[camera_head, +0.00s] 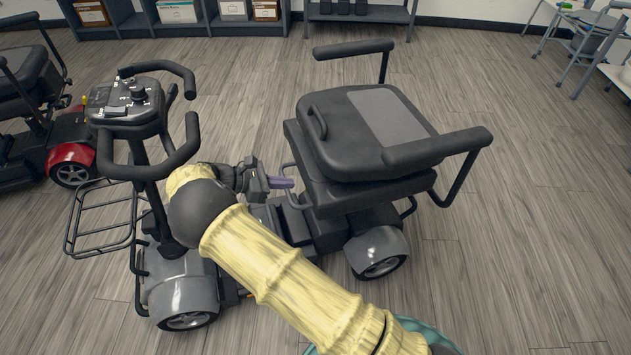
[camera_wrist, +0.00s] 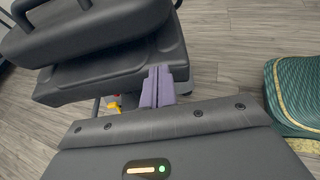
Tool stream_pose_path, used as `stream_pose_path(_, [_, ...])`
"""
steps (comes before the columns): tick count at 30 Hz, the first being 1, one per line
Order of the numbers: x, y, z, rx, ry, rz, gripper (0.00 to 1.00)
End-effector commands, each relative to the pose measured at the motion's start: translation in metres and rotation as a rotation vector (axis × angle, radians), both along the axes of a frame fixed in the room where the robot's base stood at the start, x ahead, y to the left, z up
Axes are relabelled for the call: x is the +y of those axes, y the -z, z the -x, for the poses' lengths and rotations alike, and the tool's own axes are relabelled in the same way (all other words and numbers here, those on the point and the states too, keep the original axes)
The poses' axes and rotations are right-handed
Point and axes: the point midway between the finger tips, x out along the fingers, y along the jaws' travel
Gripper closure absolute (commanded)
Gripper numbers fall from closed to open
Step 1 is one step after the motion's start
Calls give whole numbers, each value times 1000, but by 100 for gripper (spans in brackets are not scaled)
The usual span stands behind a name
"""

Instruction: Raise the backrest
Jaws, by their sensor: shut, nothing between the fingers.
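The grey scooter's backrest (camera_head: 378,118) is a dark padded panel with a lighter grey centre. It lies folded flat over the seat (camera_head: 370,190). A loop handle (camera_head: 317,123) is on its left edge. In the wrist view my gripper's purple fingers (camera_wrist: 157,84) are together and empty, in front of the seat's edge.
Two armrests (camera_head: 440,147) (camera_head: 354,49) flank the seat. The tiller with handlebars (camera_head: 140,105) and a wire basket (camera_head: 103,218) stand left of my arm. A red scooter (camera_head: 72,158) is farther left. Shelves (camera_head: 185,18) line the back wall.

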Motion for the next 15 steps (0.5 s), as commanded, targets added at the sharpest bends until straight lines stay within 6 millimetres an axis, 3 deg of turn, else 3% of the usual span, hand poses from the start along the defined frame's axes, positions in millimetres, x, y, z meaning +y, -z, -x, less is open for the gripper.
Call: stream_pose_path(15, [1,3,0,0,-14,16,100])
